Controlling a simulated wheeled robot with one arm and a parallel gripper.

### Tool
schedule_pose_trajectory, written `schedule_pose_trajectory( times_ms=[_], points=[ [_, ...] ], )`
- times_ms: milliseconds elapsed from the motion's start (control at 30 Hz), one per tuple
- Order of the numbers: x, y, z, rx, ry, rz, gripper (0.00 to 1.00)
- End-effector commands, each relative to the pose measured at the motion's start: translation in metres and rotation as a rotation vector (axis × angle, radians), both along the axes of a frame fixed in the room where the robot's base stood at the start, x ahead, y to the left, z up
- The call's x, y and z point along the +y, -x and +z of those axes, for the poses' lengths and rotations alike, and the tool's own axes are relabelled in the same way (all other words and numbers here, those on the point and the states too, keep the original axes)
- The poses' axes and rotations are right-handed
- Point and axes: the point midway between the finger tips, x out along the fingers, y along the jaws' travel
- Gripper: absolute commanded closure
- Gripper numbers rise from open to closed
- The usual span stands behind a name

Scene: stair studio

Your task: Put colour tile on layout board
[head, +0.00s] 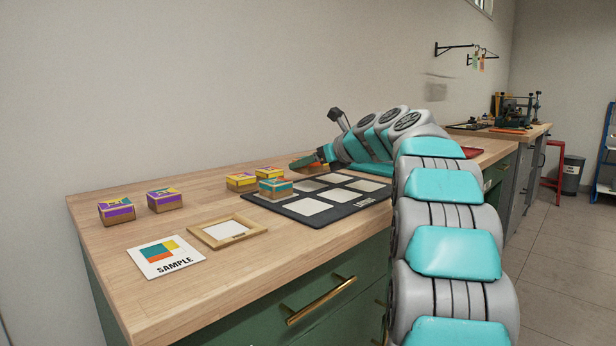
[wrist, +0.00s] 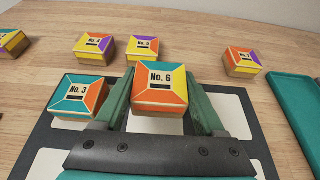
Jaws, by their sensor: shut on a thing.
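My gripper (wrist: 163,92) is shut on the colour tile No. 6 (wrist: 160,88), a block with orange, teal and yellow on top. In the head view my gripper (head: 318,158) is at the board's far side, and the tile is mostly hidden by it. The layout board (head: 334,208) is dark with several pale cells; it also shows under the held tile in the wrist view (wrist: 42,143). Any gap between tile and board cannot be told. The tile No. 3 (wrist: 78,97) sits on the board's corner, left of the held tile; in the head view it is teal-topped (head: 275,187).
Tiles No. 4 (wrist: 90,48) and No. 5 (wrist: 145,47) stand beyond the board, another tile (wrist: 242,61) to the right. A teal tray (wrist: 283,92) is at the right. A wooden frame (head: 207,239), sample card (head: 150,267) and two purple-sided tiles (head: 117,211) (head: 165,200) lie left.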

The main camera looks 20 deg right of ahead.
Motion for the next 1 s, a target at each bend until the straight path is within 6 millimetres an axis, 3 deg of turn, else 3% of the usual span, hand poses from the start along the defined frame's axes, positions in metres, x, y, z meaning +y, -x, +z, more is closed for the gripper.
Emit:
schedule_pose_trajectory(
  times_ms=[267,667,700,900,1000],
  points=[
    [-0.001,0.001,-0.033,0.000,0.000,-0.003,0.85],
    [0.000,0.001,-0.036,-0.001,0.000,-0.001,0.85],
    [0.000,0.001,-0.037,-0.001,0.002,-0.001,0.25],
    [0.000,0.001,-0.037,-0.002,0.001,-0.001,0.02],
    [-0.001,0.001,-0.037,-0.002,0.001,-0.001,0.00]
  ],
)
